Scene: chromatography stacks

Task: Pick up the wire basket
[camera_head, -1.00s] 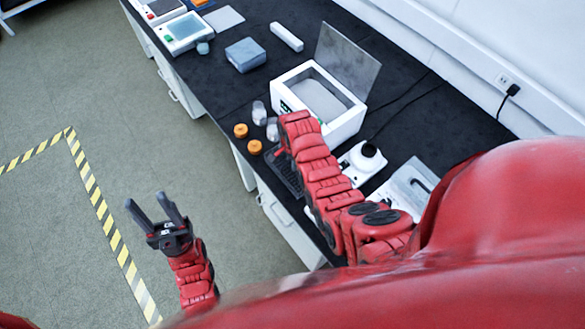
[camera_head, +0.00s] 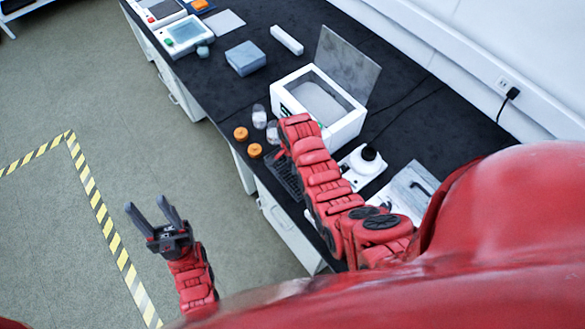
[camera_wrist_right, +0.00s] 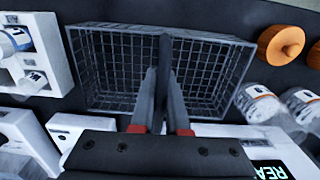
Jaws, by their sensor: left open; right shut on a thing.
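The wire basket (camera_wrist_right: 108,62) is a grey mesh basket with a dark bar across its middle. It fills the upper middle of the right wrist view. My right gripper (camera_wrist_right: 162,78) is shut on that middle bar, with mesh on both sides. In the head view my right arm hides this gripper, and only a dark mesh edge of the basket (camera_head: 284,176) shows beside the arm, over the bench. I cannot tell whether the basket touches the bench. My left gripper (camera_head: 147,207) is open and empty, over the floor at lower left.
The black bench (camera_head: 225,98) holds an open white box (camera_head: 346,128) with a raised lid, two orange caps (camera_head: 241,134) and clear jars (camera_head: 259,117) close to the basket. A white rack (camera_wrist_right: 45,45) stands left of the basket in the wrist view.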

